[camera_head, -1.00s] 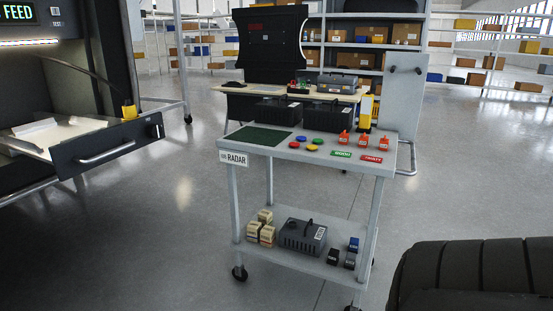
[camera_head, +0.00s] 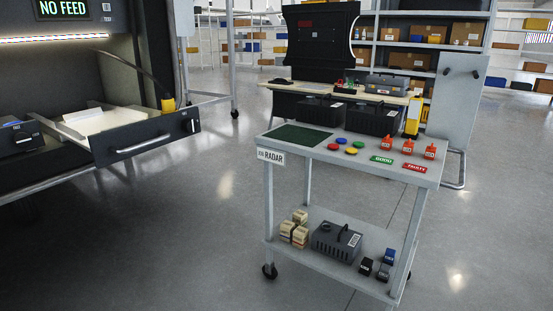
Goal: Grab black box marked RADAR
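A wheeled grey cart (camera_head: 425,178) stands right of centre, with a white sign reading RADAR (camera_head: 271,157) on its left front corner. Two black boxes, a left one (camera_head: 322,110) and a right one (camera_head: 373,120), sit at the back of its top. A dark grey box with a handle and a pale label (camera_head: 336,241) rests on the lower shelf. Lettering on these boxes is too small to read. Neither of my grippers shows in the head view.
The cart top holds a green mat (camera_head: 296,136), coloured discs, orange tagged items, and GOOD (camera_head: 381,160) and FAULTY (camera_head: 415,167) labels. A bench with an open drawer (camera_head: 140,137) and a NO FEED display (camera_head: 63,8) stands left. Floor between bench and cart is clear.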

